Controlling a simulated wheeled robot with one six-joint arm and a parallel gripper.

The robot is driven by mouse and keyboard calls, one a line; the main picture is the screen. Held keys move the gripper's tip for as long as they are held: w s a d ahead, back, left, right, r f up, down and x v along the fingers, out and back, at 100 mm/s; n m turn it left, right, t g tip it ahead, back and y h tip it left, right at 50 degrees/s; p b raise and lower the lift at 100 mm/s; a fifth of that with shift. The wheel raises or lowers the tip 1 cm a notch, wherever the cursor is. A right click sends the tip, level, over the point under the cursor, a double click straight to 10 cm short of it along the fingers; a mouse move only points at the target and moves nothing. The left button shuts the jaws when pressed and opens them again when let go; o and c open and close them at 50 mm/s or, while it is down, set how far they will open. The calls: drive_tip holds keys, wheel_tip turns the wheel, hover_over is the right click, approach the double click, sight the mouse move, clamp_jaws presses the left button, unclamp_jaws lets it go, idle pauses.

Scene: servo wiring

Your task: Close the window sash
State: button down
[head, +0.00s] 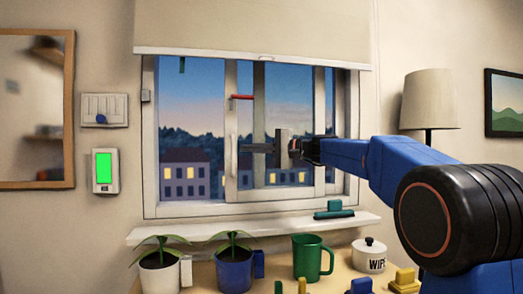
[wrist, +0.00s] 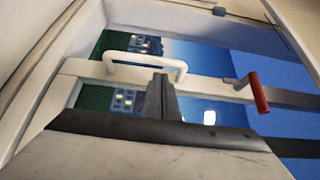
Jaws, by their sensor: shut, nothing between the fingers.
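The window sash (head: 231,110) stands in the window frame (head: 151,190). Its handled stile is well to the right of the frame's left side, with a wide view of outside between them. A white bar handle (head: 232,155) is on this stile; it also shows in the wrist view (wrist: 122,58). A red lever (head: 242,97) sits higher on the stile and shows at the right in the wrist view (wrist: 259,92). My gripper (head: 246,148) is shut and empty, its fingertips close beside the white handle. The fingers (wrist: 161,88) overlap the handle's lower side in the wrist view; contact is unclear.
A roller blind (head: 250,28) covers the window top. The sill (head: 180,228) holds a teal block-like item (head: 333,210). Below are two potted plants (head: 235,268), a green mug (head: 307,258) and a white pot (head: 369,256). A lamp (head: 429,100) stands right.

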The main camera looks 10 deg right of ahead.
drive_tip(key=shift+s+a+f, duration=0.1)
drive_tip(key=shift+a, duration=0.6)
drive_tip(key=shift+a, duration=0.15)
drive_tip(key=a, duration=2.4)
drive_tip(key=shift+a, duration=0.25)
